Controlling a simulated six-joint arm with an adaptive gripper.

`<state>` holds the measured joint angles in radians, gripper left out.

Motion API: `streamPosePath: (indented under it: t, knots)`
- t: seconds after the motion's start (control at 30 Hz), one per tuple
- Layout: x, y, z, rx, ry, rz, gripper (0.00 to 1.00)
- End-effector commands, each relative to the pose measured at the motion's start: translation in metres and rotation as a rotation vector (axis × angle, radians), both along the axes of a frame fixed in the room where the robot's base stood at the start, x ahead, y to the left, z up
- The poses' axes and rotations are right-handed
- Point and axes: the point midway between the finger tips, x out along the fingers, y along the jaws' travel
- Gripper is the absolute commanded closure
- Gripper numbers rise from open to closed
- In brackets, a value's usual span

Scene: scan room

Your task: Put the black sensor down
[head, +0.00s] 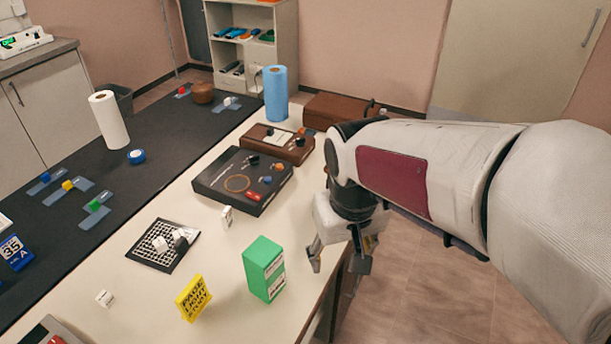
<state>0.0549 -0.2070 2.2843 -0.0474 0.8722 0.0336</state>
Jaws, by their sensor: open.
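My gripper (338,264) is open, with its fingers pointing down near the right edge of the white table (225,285). I see nothing between its fingers. A small dark piece (181,240), perhaps the black sensor, lies beside a white cube (160,244) on a black mat with a white grid (150,258). The gripper is well to the right of this mat, apart from it. The dark piece is too small to identify for certain.
A green box (264,270) stands left of my gripper, and a yellow sign (193,298) stands in front. A black panel device (215,178) and a brown device (290,150) lie behind. A small white block (227,216) stands near the panel.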

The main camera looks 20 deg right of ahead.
Motion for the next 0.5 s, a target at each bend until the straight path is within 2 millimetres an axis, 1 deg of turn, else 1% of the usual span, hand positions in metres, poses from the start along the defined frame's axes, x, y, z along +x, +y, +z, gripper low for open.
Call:
streamPosePath:
  t: [0.03, 0.27, 0.5]
  knots:
    - [0.008, -0.002, -0.004, -0.002, 0.011, -0.007, 0.47]
    - [0.042, -0.013, -0.019, -0.013, 0.039, -0.040, 0.47]
    - [0.081, -0.024, -0.038, -0.026, 0.059, -0.080, 0.47]
